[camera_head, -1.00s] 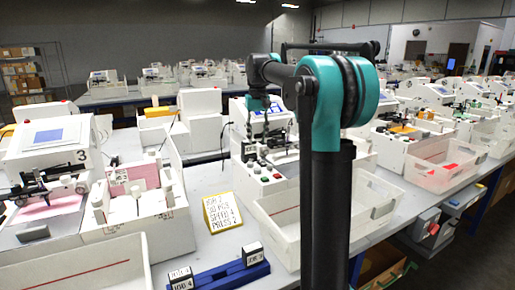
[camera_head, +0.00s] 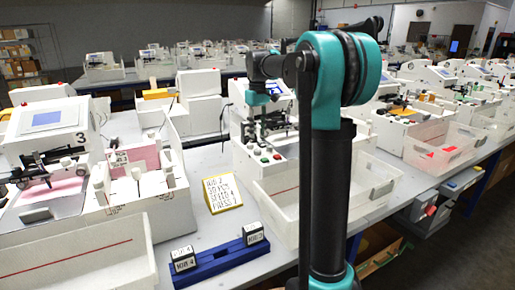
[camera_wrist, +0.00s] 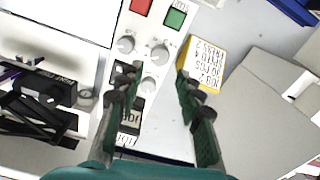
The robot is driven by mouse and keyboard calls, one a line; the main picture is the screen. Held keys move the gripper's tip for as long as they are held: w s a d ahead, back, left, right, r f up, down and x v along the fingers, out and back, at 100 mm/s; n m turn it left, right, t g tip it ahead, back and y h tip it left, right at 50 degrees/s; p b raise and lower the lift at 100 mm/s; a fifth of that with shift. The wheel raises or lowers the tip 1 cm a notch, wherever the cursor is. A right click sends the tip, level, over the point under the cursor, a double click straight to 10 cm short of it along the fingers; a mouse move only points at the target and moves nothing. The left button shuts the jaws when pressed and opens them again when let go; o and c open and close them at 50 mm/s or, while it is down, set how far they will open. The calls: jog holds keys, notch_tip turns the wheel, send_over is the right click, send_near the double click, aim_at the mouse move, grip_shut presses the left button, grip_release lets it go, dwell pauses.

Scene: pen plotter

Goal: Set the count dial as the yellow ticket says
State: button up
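The yellow ticket (camera_head: 221,195) stands tilted on the table beside the machine. It seems to read job 2, 30 pcs, speed 4, press 2; it also shows upside down in the wrist view (camera_wrist: 205,62). The machine's white control panel (camera_wrist: 150,32) has a red button (camera_wrist: 140,5), a green button (camera_wrist: 175,17) and several grey knobs, including an upper left knob (camera_wrist: 125,45), an upper right knob (camera_wrist: 160,54) and a lower knob (camera_wrist: 148,85). I cannot read which is the count dial. My gripper (camera_wrist: 158,75) is open and empty above the panel, its fingers either side of the lower knobs.
A blue rack (camera_head: 218,262) holds blocks marked JOB 4 (camera_head: 183,260) and JOB 2 (camera_head: 253,233). A white bin (camera_head: 278,197) stands right of the ticket. Machine 3 (camera_head: 45,125) is at the left. Table around the ticket is clear.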

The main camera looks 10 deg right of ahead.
aim_at(258, 150)
notch_tip(258, 150, down, 8)
jog(key=shift+r, duration=0.15)
dwell(0.3)
grip_shut()
jog(key=shift+m, duration=0.5)
grip_release()
